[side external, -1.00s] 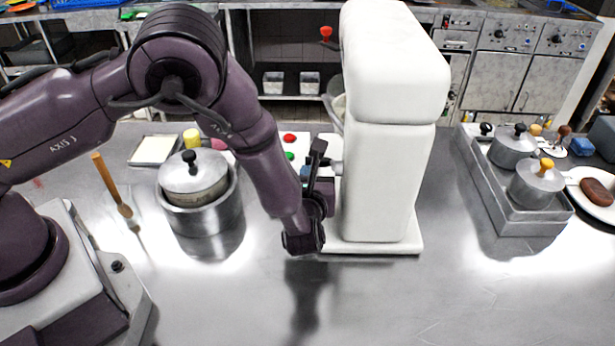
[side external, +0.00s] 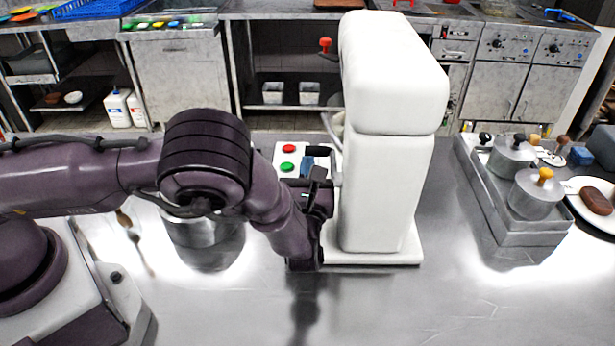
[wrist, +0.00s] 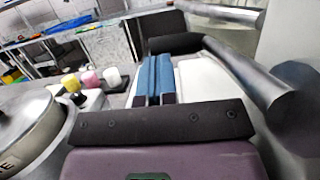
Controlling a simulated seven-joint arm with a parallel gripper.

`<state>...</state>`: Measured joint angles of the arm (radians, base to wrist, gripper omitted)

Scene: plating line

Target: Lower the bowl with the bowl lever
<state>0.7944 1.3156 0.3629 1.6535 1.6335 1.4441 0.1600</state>
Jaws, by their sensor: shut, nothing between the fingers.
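The white mixer (side external: 385,150) stands upright at the middle of the steel table. The bowl (side external: 335,125) shows only as a sliver of metal at the mixer's left, mostly hidden behind its body. The bowl lever (wrist: 245,75) is a metal rod from a round pivot on the mixer's side, with a black grip (wrist: 175,43) at its end. My gripper (wrist: 155,65) is shut and empty, its blue fingers side by side. The fingertips lie just short of the grip in the wrist view; whether they touch is unclear. In the side view, my gripper (side external: 310,165) is at the mixer's left side.
A lidded pot (wrist: 25,120) stands left of my gripper, partly behind my arm in the side view. Red and green buttons (side external: 288,157) sit on a white panel behind my gripper. A tray with small lidded pots (side external: 510,225) is at the right. The front table is clear.

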